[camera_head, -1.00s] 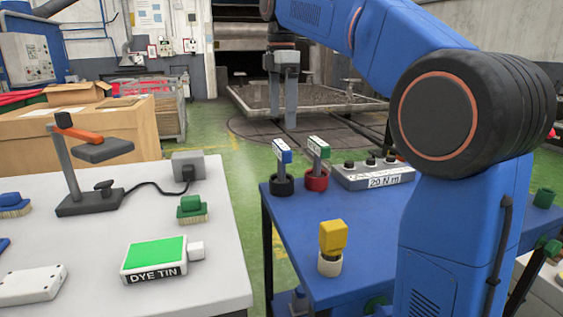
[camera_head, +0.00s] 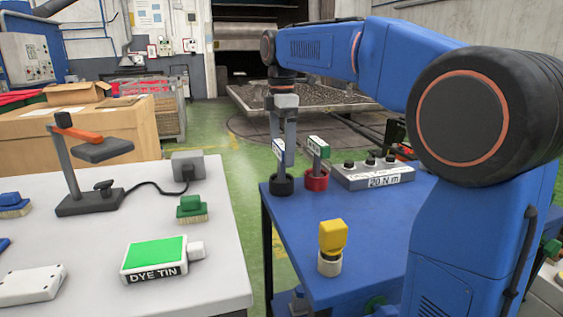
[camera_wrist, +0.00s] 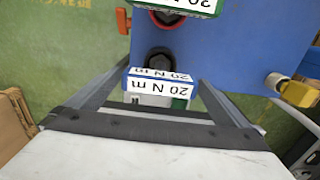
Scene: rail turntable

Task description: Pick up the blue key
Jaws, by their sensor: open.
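The blue key (camera_head: 279,152), with a white label, stands in a black round holder (camera_head: 282,186) at the far left corner of the blue table. In the wrist view the blue key (camera_wrist: 160,82) shows its "20 N m" label between the two fingers. My gripper (camera_head: 285,142) points down over the key, its fingers overlapping the key's upper part. In the wrist view my gripper (camera_wrist: 163,80) is open, with a finger on either side of the key and gaps showing. I cannot tell how far down the fingers reach.
A green key (camera_head: 317,147) in a red holder stands close to the right. A yellow key (camera_head: 333,237) stands nearer on the blue table (camera_head: 300,222). A white table (camera_head: 90,240) is at the left.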

